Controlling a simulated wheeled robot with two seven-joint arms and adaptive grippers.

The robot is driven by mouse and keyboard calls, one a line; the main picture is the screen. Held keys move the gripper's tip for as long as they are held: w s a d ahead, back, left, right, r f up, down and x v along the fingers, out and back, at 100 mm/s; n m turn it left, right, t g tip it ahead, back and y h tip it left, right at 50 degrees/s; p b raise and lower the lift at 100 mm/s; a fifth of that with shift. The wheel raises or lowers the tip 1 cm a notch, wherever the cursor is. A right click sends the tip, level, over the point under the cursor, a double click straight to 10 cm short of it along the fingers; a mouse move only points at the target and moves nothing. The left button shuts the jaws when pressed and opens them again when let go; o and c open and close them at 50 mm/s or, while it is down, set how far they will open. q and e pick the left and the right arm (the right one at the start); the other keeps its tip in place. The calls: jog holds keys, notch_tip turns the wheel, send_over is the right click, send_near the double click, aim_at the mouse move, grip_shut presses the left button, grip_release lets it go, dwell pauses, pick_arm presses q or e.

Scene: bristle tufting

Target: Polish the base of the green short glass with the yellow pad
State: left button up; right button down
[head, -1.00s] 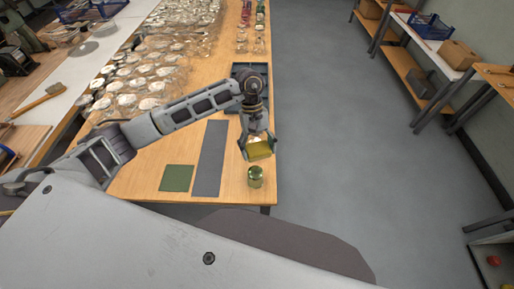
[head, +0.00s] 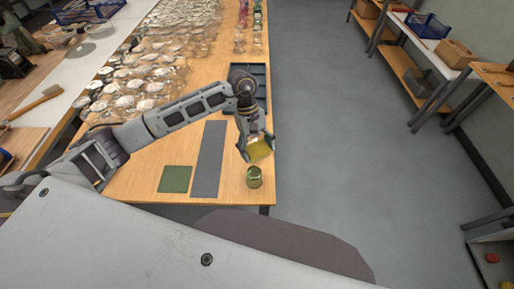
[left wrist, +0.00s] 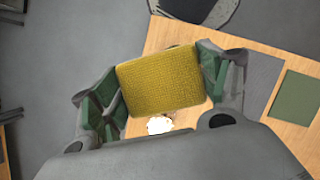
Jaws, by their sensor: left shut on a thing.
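My left gripper (head: 257,148) is shut on the yellow pad (head: 261,150) and holds it above the table near its right edge. In the left wrist view the pad (left wrist: 162,83) sits tilted between the two green-lined fingers of the gripper (left wrist: 160,88). The green short glass (head: 254,177) stands on the table just below the gripper in the head view, near the front right corner. The pad looks apart from the glass. In the left wrist view I cannot make out the glass. My right gripper is not in view.
A green square mat (head: 175,179) and a long grey strip (head: 209,160) lie left of the glass. A dark compartment tray (head: 259,85) is behind the gripper. Many clear glasses (head: 150,75) crowd the table's left side. Open floor lies right of the table (head: 140,188).

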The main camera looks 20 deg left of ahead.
aim_at(255, 176)
pick_arm(q)
jog(key=shift+f, duration=0.15)
jog(key=shift+f+b, duration=0.5)
jog(key=shift+f, duration=2.25)
jog(key=shift+f+b, duration=1.05)
jog(key=shift+b, duration=0.05)
jog(key=shift+s, duration=0.1)
jog(key=shift+s+a+r, duration=0.1)
jog(key=shift+s, duration=1.35)
jog(key=shift+s+b, duration=0.1)
jog(key=shift+b, duration=0.2)
jog(key=shift+s+a+b, duration=0.15)
jog(key=shift+s+b, duration=0.35)
jog(key=shift+s, duration=0.9)
